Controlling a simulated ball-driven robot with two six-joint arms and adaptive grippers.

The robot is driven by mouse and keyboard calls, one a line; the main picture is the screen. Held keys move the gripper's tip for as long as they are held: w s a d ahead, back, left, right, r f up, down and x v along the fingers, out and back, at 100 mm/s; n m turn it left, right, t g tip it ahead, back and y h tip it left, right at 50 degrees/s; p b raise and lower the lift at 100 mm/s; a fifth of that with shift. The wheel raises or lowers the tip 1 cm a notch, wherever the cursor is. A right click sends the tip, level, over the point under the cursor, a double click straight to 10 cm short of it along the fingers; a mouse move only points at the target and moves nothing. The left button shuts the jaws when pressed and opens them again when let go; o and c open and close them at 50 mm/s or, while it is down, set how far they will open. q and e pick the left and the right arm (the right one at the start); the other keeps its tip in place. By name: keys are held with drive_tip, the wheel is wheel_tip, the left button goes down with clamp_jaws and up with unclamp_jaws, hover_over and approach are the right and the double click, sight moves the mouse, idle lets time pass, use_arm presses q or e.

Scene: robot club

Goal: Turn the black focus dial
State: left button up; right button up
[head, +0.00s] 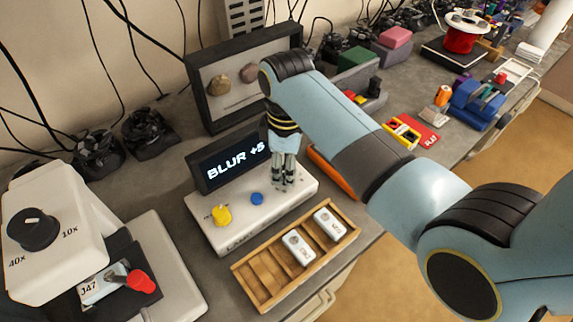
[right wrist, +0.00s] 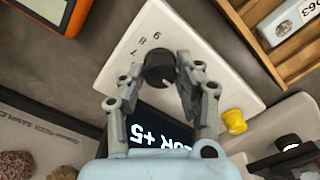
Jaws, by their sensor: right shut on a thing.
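The black focus dial (right wrist: 157,69) sits on the white sloping top of the control box (head: 233,233), with printed numbers beside it in the right wrist view. My right gripper (head: 283,183) reaches down to the right part of the box and is shut on the dial; its fingers (right wrist: 162,72) stand on either side of it. In the head view the fingers largely hide the dial. The screen (head: 234,160) behind reads "BLUR +5". A yellow knob (head: 221,214) and a blue button (head: 257,199) are left of the gripper. My left gripper is not in view.
A wooden tray (head: 268,308) holding slides lies in front of the box. A white microscope (head: 60,240) with a black 40x/10x knob stands at left. A framed rock display (head: 205,125) stands close behind. An orange item (head: 333,175) lies just right of the box.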

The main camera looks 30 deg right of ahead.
drive_tip(key=m, duration=0.4)
drive_tip(key=shift+m, duration=0.4)
drive_tip(key=m, duration=0.3)
drive_tip(key=shift+m, duration=0.3)
drive_tip(key=m, duration=1.2)
drive_tip(key=shift+m, duration=0.3)
drive_tip(key=m, duration=0.3)
drive_tip(key=shift+m, duration=0.4)
drive_tip(key=m, duration=0.3)
drive_tip(key=shift+m, duration=2.1)
